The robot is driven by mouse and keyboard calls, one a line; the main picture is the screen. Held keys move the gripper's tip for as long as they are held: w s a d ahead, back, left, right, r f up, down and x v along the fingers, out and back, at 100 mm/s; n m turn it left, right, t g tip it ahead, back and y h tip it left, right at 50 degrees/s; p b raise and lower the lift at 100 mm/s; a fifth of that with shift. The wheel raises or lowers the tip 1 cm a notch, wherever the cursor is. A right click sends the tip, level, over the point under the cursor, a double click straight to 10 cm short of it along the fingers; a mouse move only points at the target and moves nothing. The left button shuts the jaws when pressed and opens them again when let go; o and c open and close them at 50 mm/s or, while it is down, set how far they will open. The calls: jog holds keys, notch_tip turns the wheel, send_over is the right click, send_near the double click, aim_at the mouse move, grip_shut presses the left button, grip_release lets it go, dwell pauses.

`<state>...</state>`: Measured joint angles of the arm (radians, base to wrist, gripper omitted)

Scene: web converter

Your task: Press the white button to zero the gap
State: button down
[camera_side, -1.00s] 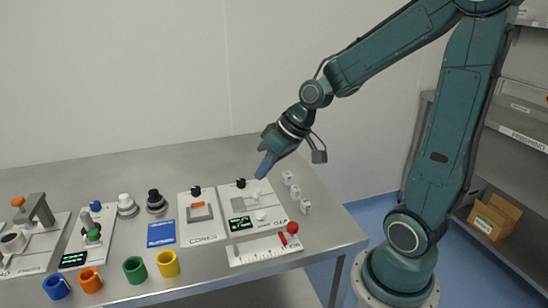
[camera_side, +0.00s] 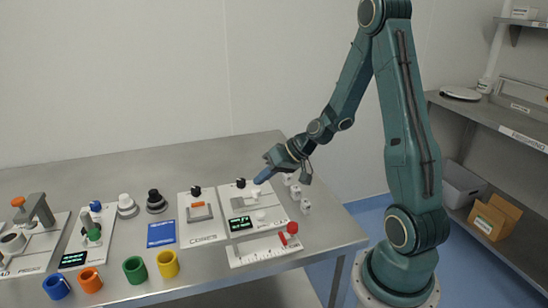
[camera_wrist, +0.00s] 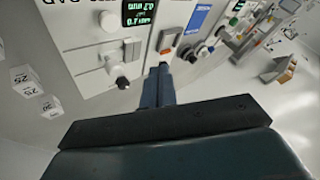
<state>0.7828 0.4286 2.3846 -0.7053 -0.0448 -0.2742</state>
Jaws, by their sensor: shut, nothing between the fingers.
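The gap panel (camera_side: 274,226) is a white plate near the table's right end. It carries a black knob (camera_side: 241,183), a lit green display (camera_side: 240,223) and a round white button (camera_side: 261,215). In the wrist view the panel is upside down, with the button (camera_wrist: 108,22) beside the display (camera_wrist: 137,12); the digits are hard to read. My gripper (camera_side: 258,181) is shut and empty, its blue fingers above the panel's back part, near a white fitting. In the wrist view its fingertips (camera_wrist: 163,68) are apart from the button, beside the black knob (camera_wrist: 122,83).
Small white numbered blocks (camera_side: 305,207) stand right of the panel. A white ruler-like fixture with a red knob (camera_side: 292,228) lies in front. The cores panel (camera_side: 203,228) is to the left, then a blue card (camera_side: 161,234). Coloured cups, including a yellow one (camera_side: 168,264), line the front edge.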

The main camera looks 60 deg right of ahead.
jog(key=shift+d+f, duration=0.2)
jog(key=shift+d, duration=0.05)
jog(key=shift+f, duration=0.15)
send_near(257, 213)
jog(key=shift+w+a+f, duration=0.3)
jog(key=shift+w+f, duration=0.15)
jog(key=shift+w, duration=0.3)
jog(key=shift+w+a+f, duration=0.35)
jog(key=shift+w+f, duration=0.15)
jog(key=shift+w, duration=0.2)
jog(key=shift+w+a+f, duration=0.3)
jog(key=shift+w+f, duration=0.15)
jog(key=shift+w, duration=0.3)
jog(key=shift+f, duration=1)
dwell(2.1)
jog(key=shift+r, duration=0.15)
dwell(0.3)
jog(key=shift+r, duration=0.85)
jog(key=shift+r, duration=0.1)
jog(key=shift+r, duration=2.4)
